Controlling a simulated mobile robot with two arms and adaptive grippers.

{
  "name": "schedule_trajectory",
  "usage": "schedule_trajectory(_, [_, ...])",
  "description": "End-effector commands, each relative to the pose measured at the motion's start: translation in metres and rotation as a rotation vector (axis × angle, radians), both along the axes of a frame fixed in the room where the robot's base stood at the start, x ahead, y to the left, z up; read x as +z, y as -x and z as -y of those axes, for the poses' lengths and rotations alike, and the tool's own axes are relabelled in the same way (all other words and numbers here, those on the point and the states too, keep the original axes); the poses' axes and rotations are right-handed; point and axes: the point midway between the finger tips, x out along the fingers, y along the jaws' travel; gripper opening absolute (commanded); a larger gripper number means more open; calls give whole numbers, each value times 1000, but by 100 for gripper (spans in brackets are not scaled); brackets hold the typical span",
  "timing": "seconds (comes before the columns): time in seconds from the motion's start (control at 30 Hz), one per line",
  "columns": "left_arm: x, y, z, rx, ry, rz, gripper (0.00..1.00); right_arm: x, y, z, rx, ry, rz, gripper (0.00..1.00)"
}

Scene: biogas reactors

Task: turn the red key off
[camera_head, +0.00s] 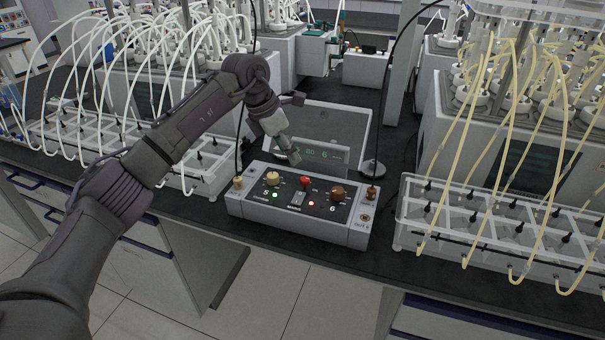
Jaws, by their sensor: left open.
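A grey control box (299,207) sits near the front edge of the dark bench. A small red key or knob (305,181) stands on its sloped top, between a cream knob (273,178) and a brown knob (338,192). My right gripper is out of view.
A thin black cable rises from the box's right end.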

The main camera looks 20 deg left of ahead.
Motion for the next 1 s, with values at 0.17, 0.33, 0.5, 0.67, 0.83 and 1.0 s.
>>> schedule_trajectory(0.17, [-36, -9, 13, -1, 3, -6, 51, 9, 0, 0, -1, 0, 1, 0])
schedule_trajectory(0.33, [-65, -17, 21, -1, 3, -4, 51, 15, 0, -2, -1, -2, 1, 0])
schedule_trajectory(0.5, [-82, -23, 27, 0, 4, -1, 51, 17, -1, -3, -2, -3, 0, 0])
schedule_trajectory(0.67, [-89, -25, 28, -1, 3, 0, 51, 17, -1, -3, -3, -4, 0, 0])
schedule_trajectory(0.83, [-89, -25, 28, -1, 3, 0, 51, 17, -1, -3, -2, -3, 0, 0])
schedule_trajectory(1.0, [-89, -25, 28, -1, 3, 0, 32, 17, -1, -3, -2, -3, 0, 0])
